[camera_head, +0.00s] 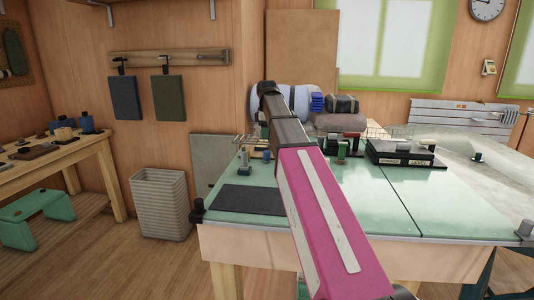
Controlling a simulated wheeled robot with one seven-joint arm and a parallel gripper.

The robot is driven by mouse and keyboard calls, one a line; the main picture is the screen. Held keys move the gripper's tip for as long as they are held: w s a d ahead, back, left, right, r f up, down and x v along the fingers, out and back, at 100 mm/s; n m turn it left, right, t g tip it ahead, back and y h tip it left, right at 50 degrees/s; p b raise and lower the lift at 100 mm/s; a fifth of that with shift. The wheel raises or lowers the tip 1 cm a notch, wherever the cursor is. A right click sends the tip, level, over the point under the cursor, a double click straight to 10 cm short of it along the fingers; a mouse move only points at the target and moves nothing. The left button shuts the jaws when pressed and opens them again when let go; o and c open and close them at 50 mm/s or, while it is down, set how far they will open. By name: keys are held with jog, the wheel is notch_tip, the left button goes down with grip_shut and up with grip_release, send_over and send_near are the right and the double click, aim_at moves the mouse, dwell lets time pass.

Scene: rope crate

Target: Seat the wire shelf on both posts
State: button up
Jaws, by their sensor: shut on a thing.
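A thin wire shelf (390,133) shows on both sides of my arm at the back of the green-topped table (375,205). Its left end shows near a short grey upright piece (243,163), and its middle is hidden behind my arm. I cannot tell whether the shelf is held or touches anything. A short green cylinder (342,151) stands right of my arm. I cannot tell for sure which uprights are the two posts. My arm reaches up across the middle of the view, and my gripper's fingers are hidden behind it.
A dark mat (248,199) lies at the table's front left. A black box marked LEVEL (400,154) stands on the right half. Rolled bundles and bags (340,121) sit at the back. A ribbed bin (160,203) stands on the floor at left. The front right tabletop is clear.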

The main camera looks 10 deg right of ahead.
jog(key=shift+f, duration=1.35)
jog(key=shift+f, duration=1.15)
dwell(1.2)
jog(key=o, duration=1.1)
jog(key=shift+r, duration=0.15)
notch_tip(320, 180, up, 10)
jog(key=shift+f, duration=0.25)
jog(key=shift+r, duration=0.5)
